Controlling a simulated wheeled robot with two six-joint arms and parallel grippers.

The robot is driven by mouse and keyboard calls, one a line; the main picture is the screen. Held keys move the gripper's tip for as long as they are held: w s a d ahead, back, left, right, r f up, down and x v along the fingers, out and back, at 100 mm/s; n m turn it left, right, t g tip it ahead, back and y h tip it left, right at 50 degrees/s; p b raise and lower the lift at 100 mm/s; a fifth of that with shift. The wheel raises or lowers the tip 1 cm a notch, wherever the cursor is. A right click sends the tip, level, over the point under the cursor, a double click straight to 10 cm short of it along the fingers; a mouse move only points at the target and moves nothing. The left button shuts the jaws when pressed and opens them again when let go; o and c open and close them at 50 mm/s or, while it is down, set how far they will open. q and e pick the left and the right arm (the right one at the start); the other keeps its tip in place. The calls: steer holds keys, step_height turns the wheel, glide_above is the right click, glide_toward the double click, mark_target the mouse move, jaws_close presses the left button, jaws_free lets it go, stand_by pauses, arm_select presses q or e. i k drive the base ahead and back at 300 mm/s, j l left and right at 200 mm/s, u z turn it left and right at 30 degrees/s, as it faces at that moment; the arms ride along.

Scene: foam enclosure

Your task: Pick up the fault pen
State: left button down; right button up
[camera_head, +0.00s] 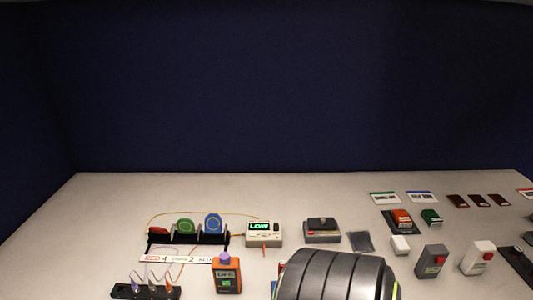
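I cannot make out a fault pen for certain in the head view. A thin orange-red thing (263,247) stands at the front of a white meter with a green "LOW" display (264,231); it is too small to identify. An orange handheld tester with a green screen (228,273) stands at the front, left of centre. A large grey ribbed part, likely one of my arm links, rises from the bottom edge and hides part of the table. Neither gripper's fingers show.
A black rack (190,238) holds coloured discs, with wires running to a black strip (145,291) in front. A grey box (322,230) and dark pad (361,241) sit mid-table. Red, green and grey switch boxes (432,260) crowd the right. The table's back left (110,200) is clear.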

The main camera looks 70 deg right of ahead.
mark_target(281, 268)
steer(key=z, duration=2.25)
steer(key=j+u, duration=0.1)
steer(key=u, duration=0.25)
steer(key=j+u, duration=0.1)
steer(key=u, duration=0.2)
steer(key=j+u, duration=0.1)
steer(key=u, duration=0.25)
steer(key=z, duration=1.2)
